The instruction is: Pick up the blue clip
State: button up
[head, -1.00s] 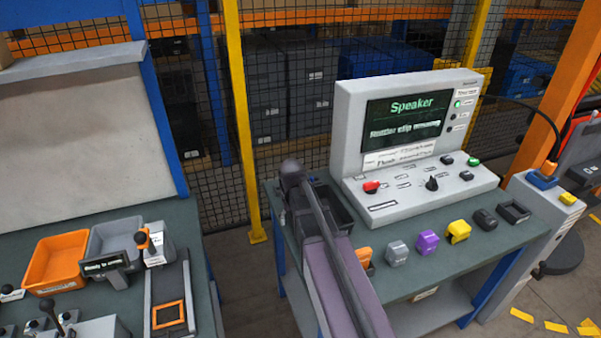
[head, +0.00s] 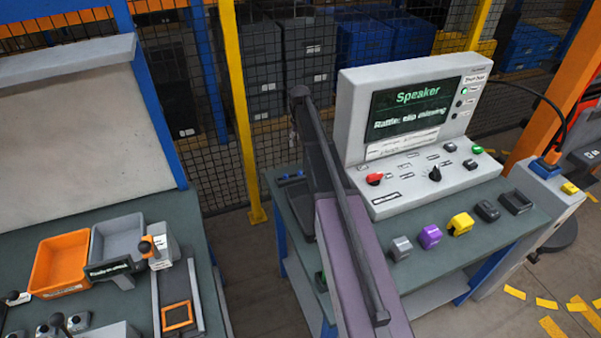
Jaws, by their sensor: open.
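I cannot make out a blue clip for certain. A small blue and dark piece (head: 290,178) shows at the back left corner of the right bench (head: 420,285), too small to identify. My arm crosses the left part of this bench and hides some of it. My gripper cannot be made out; the arm's end is not visible. A row of small blocks lies along the bench: grey (head: 400,248), purple (head: 429,237), yellow (head: 460,224) and dark grey (head: 487,210).
A tester (head: 400,150) stands on the bench; its screen reads "Speaker" and "Rattle: clip missing". A dark open holder (head: 516,201) lies at the right end. The left bench holds an orange bin (head: 60,262) and a grey bin (head: 118,240). A yellow post (head: 240,120) stands between the benches.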

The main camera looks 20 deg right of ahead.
jog(key=shift+d+f, duration=0.15)
jog(key=b, duration=0.9)
send_over(300, 171)
jog(key=f, duration=0.8)
jog(key=shift+w+d+f, duration=0.2)
jog(key=shift+d, duration=0.05)
jog(key=f+b, duration=0.3)
jog(key=shift+s+a+f, duration=0.2)
jog(key=shift+a+f, duration=0.05)
jog(key=shift+a, duration=0.1)
jog(key=shift+f+b, duration=0.85)
jog(key=shift+b, duration=0.05)
jog(key=shift+r, duration=0.1)
jog(key=c, duration=0.8)
